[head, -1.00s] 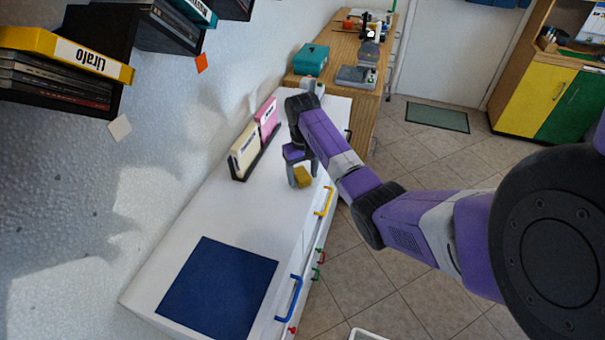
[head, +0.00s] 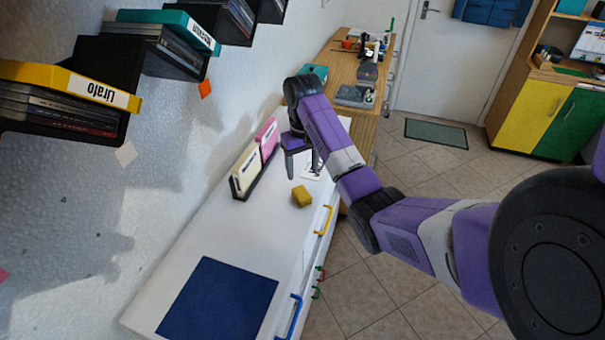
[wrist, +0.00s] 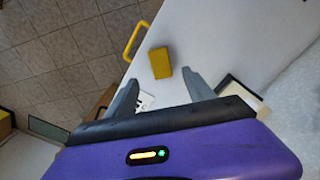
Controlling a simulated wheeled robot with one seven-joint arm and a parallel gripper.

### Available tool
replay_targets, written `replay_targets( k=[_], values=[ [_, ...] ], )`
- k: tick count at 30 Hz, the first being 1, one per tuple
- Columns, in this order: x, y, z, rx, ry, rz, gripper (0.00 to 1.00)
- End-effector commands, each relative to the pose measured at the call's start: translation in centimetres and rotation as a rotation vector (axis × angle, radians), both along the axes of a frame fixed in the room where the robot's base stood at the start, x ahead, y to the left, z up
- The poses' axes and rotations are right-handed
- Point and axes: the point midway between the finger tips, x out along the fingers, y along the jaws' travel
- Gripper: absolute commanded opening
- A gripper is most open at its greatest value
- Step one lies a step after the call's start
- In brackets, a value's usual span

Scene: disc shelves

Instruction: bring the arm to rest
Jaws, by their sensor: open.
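My gripper (head: 303,162) is open and empty above the white cabinet top (head: 222,232). In the wrist view the two fingers of my gripper (wrist: 163,92) stand wide apart. A yellow block (head: 302,196) lies on the cabinet top, apart from the fingers. In the wrist view the yellow block (wrist: 160,63) shows beyond the fingertips, with nothing holding it. My purple and grey arm reaches from the right of the head view.
A black holder with a cream case (head: 246,171) and a pink case (head: 267,139) stands left of my gripper. A dark blue mat (head: 218,300) lies at the near end. Wall shelves with discs (head: 66,103) hang at upper left. Tiled floor (head: 410,278) is open at right.

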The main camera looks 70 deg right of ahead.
Motion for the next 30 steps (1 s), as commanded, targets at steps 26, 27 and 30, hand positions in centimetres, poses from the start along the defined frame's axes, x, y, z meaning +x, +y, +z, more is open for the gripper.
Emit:
replay_targets(
  k=[26, 27, 30],
  values=[
    [0.1, -0.1, 1.0, -0.004, -0.005, 0.002, 0.62],
    [0.4, -0.3, 1.0, -0.012, -0.015, 0.002, 0.62],
    [1.8, -1.5, 1.1, -0.062, -0.073, 0.003, 0.62]
  ],
)
